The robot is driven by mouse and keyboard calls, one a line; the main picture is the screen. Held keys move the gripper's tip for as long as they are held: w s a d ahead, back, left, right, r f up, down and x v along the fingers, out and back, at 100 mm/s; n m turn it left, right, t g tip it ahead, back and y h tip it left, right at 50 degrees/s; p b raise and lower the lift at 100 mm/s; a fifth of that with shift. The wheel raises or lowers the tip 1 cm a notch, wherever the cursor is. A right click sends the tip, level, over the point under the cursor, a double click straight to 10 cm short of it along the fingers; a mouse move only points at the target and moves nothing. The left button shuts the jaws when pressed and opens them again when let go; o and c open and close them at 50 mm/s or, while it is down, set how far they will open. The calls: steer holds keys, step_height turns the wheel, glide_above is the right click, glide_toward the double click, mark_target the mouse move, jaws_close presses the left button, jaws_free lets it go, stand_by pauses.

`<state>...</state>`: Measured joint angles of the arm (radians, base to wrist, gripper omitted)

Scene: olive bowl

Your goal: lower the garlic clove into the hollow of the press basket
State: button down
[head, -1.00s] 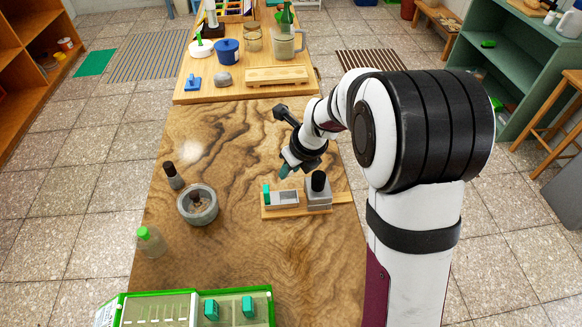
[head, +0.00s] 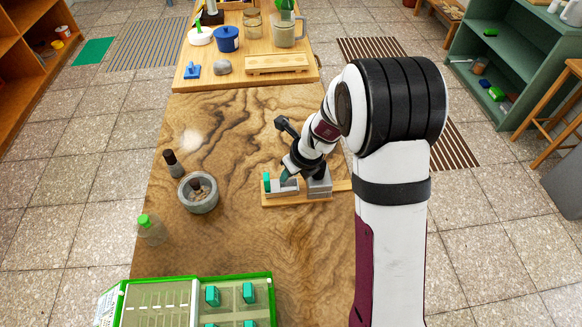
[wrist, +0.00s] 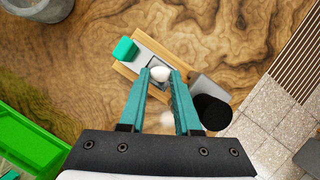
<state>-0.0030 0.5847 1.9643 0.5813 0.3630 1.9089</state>
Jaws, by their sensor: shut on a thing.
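The white garlic clove (wrist: 160,74) is between the teal fingertips of my gripper (wrist: 161,75) in the wrist view. My gripper (head: 287,174) is shut on it and points down over the press in the head view. The press basket (wrist: 150,56) is a grey block with a hollow, on a wooden base (head: 290,201). The clove appears over the hollow; the wrist view does not show whether it is above the rim or inside. My fingers partly hide the basket, and the clove is not discernible in the head view.
A teal block (wrist: 124,50) stands at one end of the press; a grey block with a black knob (wrist: 211,112) stands at the other. A stone mortar (head: 198,203), a dark bottle (head: 173,164) and a green-capped bottle (head: 149,231) are left. A green-rimmed case (head: 197,283) is in front.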

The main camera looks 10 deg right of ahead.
steer(key=shift+f, duration=0.1)
stand_by(0.7)
steer(key=c, duration=0.5)
jaws_free()
steer(key=shift+c, duration=0.2)
steer(key=v, duration=1.6)
steer(key=s+a+n+g, duration=0.2)
steer(key=s+n+g, duration=0.2)
steer(key=s+n, duration=2)
steer(key=shift+s, duration=1.2)
